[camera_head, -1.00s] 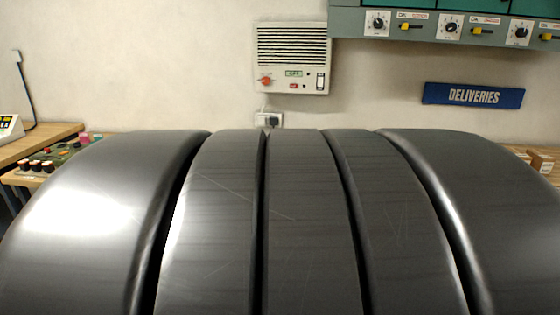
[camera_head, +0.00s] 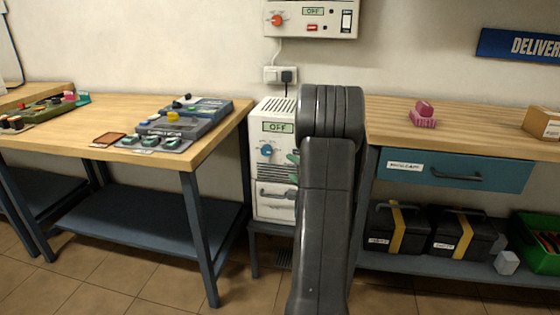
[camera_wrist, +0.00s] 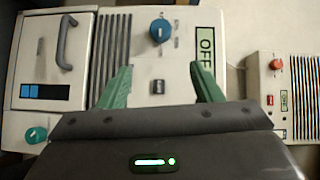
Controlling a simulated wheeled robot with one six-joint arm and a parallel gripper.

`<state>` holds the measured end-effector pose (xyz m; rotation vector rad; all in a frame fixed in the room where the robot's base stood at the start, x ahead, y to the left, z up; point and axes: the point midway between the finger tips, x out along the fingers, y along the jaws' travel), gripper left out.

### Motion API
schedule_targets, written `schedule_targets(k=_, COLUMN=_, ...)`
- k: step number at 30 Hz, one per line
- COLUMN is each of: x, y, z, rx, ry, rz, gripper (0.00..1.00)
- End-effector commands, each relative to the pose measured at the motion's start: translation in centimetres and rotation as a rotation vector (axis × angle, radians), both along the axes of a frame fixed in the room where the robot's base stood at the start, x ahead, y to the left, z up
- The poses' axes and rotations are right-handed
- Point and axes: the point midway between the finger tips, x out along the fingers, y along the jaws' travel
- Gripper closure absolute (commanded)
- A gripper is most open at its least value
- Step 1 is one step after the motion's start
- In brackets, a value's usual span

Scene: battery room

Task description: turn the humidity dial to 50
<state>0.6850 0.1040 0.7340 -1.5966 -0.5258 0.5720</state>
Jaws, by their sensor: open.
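A white floor unit (camera_head: 256,190) stands between the two benches, with a lit display (camera_head: 278,127) reading OFF. A blue dial (camera_head: 266,150) sits below the display. In the wrist view, the blue dial (camera_wrist: 161,31) lies ahead of my open, empty gripper (camera_wrist: 160,67), apart from its green fingers. A small dark switch (camera_wrist: 157,87) shows between the fingers. A teal dial (camera_wrist: 36,135) is at the unit's other end. The dial labels are too small to read, so I cannot tell which is for humidity. My arm hides the unit's right part in the head view.
A wall box with an orange dial (camera_head: 277,20) hangs above, over a socket (camera_head: 281,75). The left bench (camera_head: 110,125) carries control panels. The right bench has a blue drawer (camera_head: 455,172) and dark cases (camera_head: 396,228) below. Tiled floor (camera_head: 130,285) is open in front.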

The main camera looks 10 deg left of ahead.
Motion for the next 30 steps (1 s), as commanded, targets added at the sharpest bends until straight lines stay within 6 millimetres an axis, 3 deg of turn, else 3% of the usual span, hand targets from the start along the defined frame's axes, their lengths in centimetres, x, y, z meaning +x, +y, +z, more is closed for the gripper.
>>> schedule_targets(k=2, x=0.2, y=0.8, z=-1.2, rx=0.058, ry=0.006, rz=0.036, gripper=0.41)
schedule_targets(k=10, x=1.6, y=2.5, z=-1.2, rx=0.1, ry=0.008, rz=0.063, gripper=0.41)
schedule_targets(k=24, x=8.4, y=8.9, z=-1.3, rx=0.099, ry=0.007, rz=0.061, gripper=0.41)
schedule_targets(k=30, x=10.0, y=10.3, z=-1.2, rx=0.098, ry=0.01, rz=0.06, gripper=0.41)
